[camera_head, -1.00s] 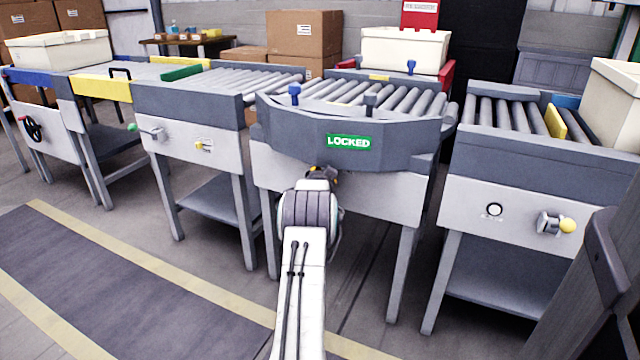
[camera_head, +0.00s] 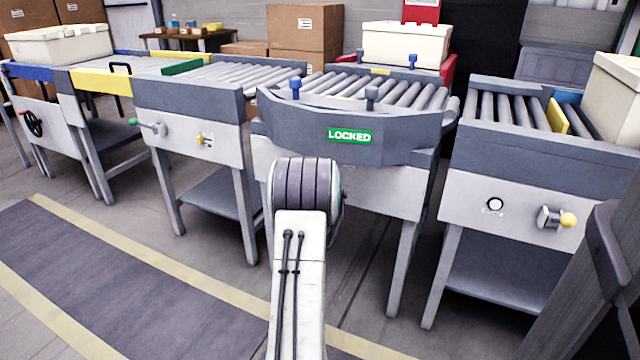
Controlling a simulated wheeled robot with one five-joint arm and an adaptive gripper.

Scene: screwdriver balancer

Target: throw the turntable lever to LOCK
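The turntable (camera_head: 400,142) is the grey, curved-front roller unit in the middle. A green sign reading LOCKED (camera_head: 350,136) shows on its front. The turntable lever cannot be made out; my arm covers part of the pale panel below the sign. My arm reaches up to that panel, and its thick ribbed joint hides my gripper completely. I cannot tell whether the gripper touches anything.
Left is a conveyor with a green-knobbed lever (camera_head: 150,127) and a small yellow switch (camera_head: 203,139). Right is one with a yellow-knobbed handle (camera_head: 556,218) and a round dial (camera_head: 495,205). A dark post (camera_head: 590,280) stands close at right. Floor is open at lower left.

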